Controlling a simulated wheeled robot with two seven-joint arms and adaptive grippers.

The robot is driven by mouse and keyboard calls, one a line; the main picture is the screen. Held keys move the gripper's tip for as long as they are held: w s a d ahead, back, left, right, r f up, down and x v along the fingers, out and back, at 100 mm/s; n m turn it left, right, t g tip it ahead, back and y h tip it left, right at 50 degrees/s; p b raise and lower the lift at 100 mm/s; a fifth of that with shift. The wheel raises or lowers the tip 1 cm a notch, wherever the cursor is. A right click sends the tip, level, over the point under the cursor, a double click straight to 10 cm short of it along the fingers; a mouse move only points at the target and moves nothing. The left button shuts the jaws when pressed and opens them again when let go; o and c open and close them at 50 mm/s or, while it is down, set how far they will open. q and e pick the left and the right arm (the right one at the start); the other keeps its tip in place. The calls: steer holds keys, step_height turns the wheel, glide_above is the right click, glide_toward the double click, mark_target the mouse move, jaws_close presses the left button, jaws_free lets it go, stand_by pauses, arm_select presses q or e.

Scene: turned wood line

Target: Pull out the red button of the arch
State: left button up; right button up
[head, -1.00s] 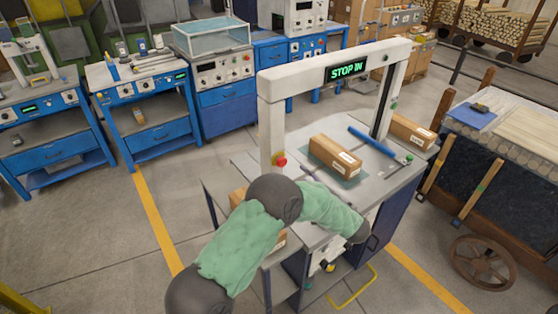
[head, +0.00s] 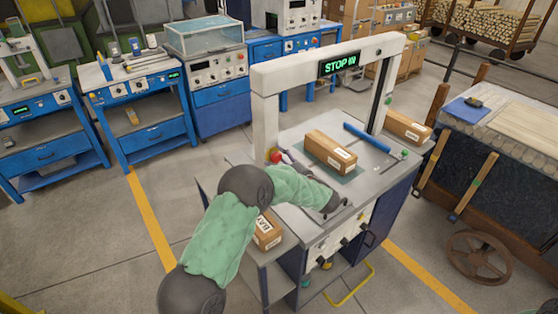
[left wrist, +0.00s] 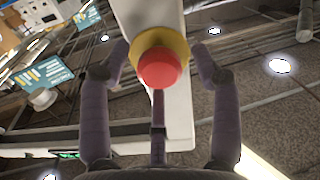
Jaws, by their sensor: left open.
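In the left wrist view the red button (left wrist: 159,68) sits in a yellow collar (left wrist: 158,43) on the white post. My left gripper (head: 287,156) is at the button in the head view. In the left wrist view its open fingers (left wrist: 160,55) stand on both sides of the button and collar, with gaps, and a further finger shows below. My right gripper is not in view.
A cardboard box (head: 331,151) lies on the table under the arch, near a blue bar (head: 367,137). Another box (head: 408,129) is at the right end. A box (head: 267,233) is beside my left arm. A wooden cart (head: 500,150) stands right.

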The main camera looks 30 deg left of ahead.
arm_select(q)
jaws_close()
steer(key=shift+p+v, duration=0.55)
steer(key=shift+v, duration=0.35)
steer(key=shift+a, duration=0.1)
steer(key=shift+c, duration=1.5)
jaws_free()
steer(key=o, duration=0.3)
steer(key=shift+d, duration=0.2)
steer(key=v, duration=1.2)
